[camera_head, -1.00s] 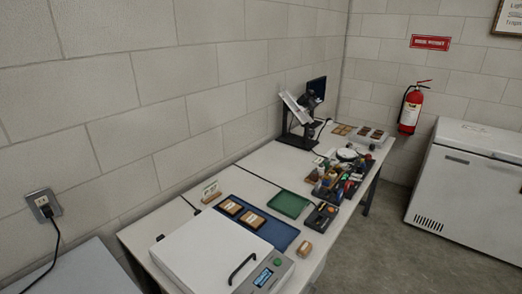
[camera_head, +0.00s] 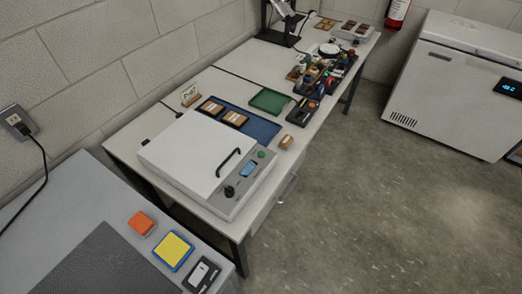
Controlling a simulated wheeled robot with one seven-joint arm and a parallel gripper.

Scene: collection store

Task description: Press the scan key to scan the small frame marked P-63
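A white flat device (camera_head: 190,150) with a closed lid and a black handle stands on the near end of the long table. Its front panel has a small lit display (camera_head: 248,170), a black knob (camera_head: 229,191) and a green round key (camera_head: 261,154). Two small brown frames with pale labels, a left one (camera_head: 210,108) and a right one (camera_head: 235,119), lie on a blue mat (camera_head: 262,130) behind the device. I cannot read their labels, so I cannot tell which is P-63. What lies under the lid is hidden. My gripper is not in view.
A green tray (camera_head: 270,102) and a small brown block (camera_head: 286,142) lie near the mat. Several bins of parts (camera_head: 322,75) crowd the table farther back. A grey table (camera_head: 75,215) holds orange, yellow and black-white items. The floor (camera_head: 370,200) at right is open.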

